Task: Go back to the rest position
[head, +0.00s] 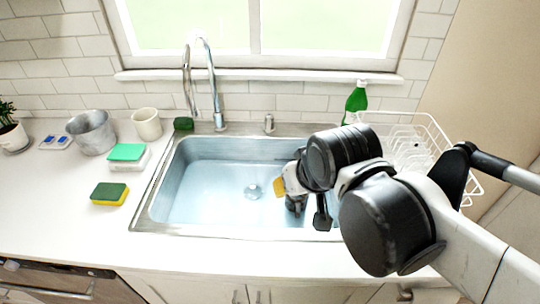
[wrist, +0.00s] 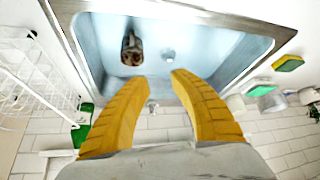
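My gripper (head: 280,187) hangs over the right half of the sink at the end of my arm. In the wrist view its two yellow fingers (wrist: 162,77) stand apart with nothing between them. The metal sink (head: 205,210) lies below, with its drain (head: 253,190) in view. A dark brownish object (wrist: 131,50) lies in the sink basin, beyond the fingertips and apart from them. In the head view, a dark shape beside the gripper (head: 296,204) may be that object, partly hidden by my arm.
A faucet (head: 213,90) stands behind the sink. A green bottle (head: 356,100) and a white wire dish rack (head: 428,135) are at the right. Sponges (head: 110,193), a metal pot (head: 92,132) and a cream cup (head: 146,124) stand left. The front left counter is clear.

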